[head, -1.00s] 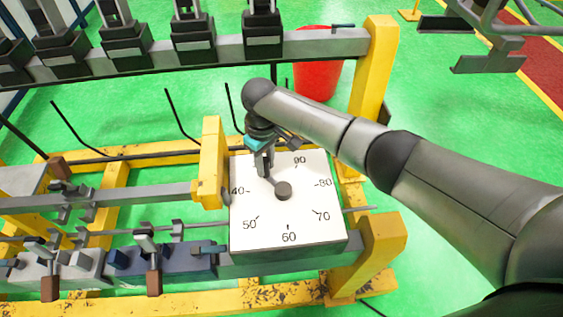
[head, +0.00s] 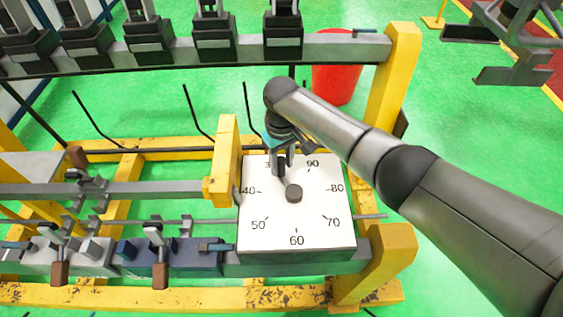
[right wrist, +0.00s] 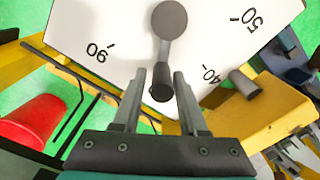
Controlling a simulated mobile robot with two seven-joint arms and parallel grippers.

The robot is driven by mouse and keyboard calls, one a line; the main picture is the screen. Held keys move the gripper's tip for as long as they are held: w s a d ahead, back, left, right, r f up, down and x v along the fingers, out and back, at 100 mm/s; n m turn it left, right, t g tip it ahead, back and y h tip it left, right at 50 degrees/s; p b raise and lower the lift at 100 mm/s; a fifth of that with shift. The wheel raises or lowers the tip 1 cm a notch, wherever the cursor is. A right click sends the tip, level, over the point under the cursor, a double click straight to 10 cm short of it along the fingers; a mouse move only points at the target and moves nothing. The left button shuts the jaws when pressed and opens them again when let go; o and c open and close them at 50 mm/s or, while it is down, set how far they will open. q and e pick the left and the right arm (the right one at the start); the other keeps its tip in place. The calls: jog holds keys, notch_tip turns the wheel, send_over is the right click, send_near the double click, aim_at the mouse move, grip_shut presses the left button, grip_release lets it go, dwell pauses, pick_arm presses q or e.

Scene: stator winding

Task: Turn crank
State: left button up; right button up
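The crank has a dark round hub (head: 293,194) at the middle of a white dial box (head: 262,226). Its arm points up and slightly left, near the 30 mark. My right gripper (head: 281,166) is over the upper left of the dial. My left gripper is not in view.
A yellow bracket (head: 227,160) stands close at the dial's left. A grey rail with black clamps (head: 214,36) runs behind. A yellow post (head: 397,75), a red bin (head: 335,80) and green floor lie around the frame.

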jog(key=shift+o, duration=1)
notch_tip(320, 180, up, 15)
jog(key=shift+r, duration=0.15)
